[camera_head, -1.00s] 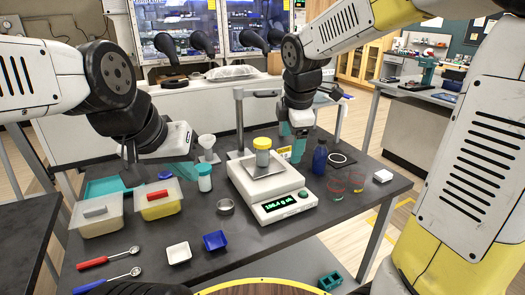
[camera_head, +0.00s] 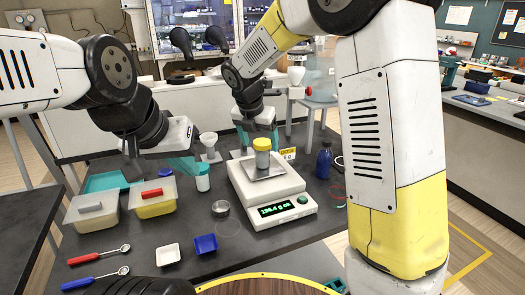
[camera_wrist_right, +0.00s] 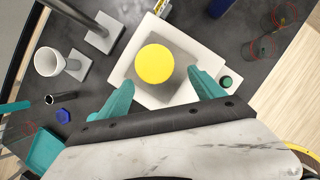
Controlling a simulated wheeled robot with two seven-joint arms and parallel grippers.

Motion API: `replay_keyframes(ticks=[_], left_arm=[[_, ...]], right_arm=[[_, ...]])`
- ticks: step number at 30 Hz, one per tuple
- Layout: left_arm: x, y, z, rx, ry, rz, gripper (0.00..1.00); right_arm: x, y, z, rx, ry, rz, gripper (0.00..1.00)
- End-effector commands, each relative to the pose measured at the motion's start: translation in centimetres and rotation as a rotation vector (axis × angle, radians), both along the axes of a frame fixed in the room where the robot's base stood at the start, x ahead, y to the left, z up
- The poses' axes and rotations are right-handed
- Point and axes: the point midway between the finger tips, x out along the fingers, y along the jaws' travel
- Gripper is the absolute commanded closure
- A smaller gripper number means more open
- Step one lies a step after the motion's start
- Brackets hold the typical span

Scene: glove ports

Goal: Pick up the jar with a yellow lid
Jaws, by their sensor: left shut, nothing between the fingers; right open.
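The jar with a yellow lid (camera_head: 262,158) stands upright on the pan of a white scale (camera_head: 270,197). In the right wrist view its round lid (camera_wrist_right: 155,63) shows from above, near the middle. My right gripper (camera_head: 258,140) is open, with its teal fingers just behind and above the jar in the head view. In the right wrist view the fingers (camera_wrist_right: 160,82) point toward the lid from either side, and I see no contact.
A white funnel on a stand (camera_head: 209,145) is left of the scale. A blue bottle (camera_head: 324,160) is to its right.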

Motion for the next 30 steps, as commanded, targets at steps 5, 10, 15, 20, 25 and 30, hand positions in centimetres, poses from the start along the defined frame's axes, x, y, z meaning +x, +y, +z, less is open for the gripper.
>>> replay_keyframes(ticks=[5,10,15,20,25,30], left_arm=[[0.0,0.0,0.0,0.000,0.000,0.000,1.00],[0.0,0.0,0.0,0.000,0.000,0.000,1.00],[0.0,0.0,0.0,0.000,0.000,0.000,1.00],[0.0,0.0,0.0,0.000,0.000,0.000,1.00],[0.0,0.0,0.0,0.000,0.000,0.000,1.00],[0.0,0.0,0.0,0.000,0.000,0.000,1.00]], right_arm=[[0.3,-0.1,-1.0,-0.001,0.003,-0.001,0.22],[1.0,-0.4,-2.8,-0.001,0.003,-0.002,0.22],[2.1,-0.6,-5.1,-0.002,0.003,-0.002,0.22],[2.8,-0.8,-6.9,0.000,0.002,-0.003,0.22],[3.0,-0.9,-7.2,0.001,0.001,-0.002,0.22],[3.0,-0.9,-7.2,0.001,0.001,-0.002,0.30]])
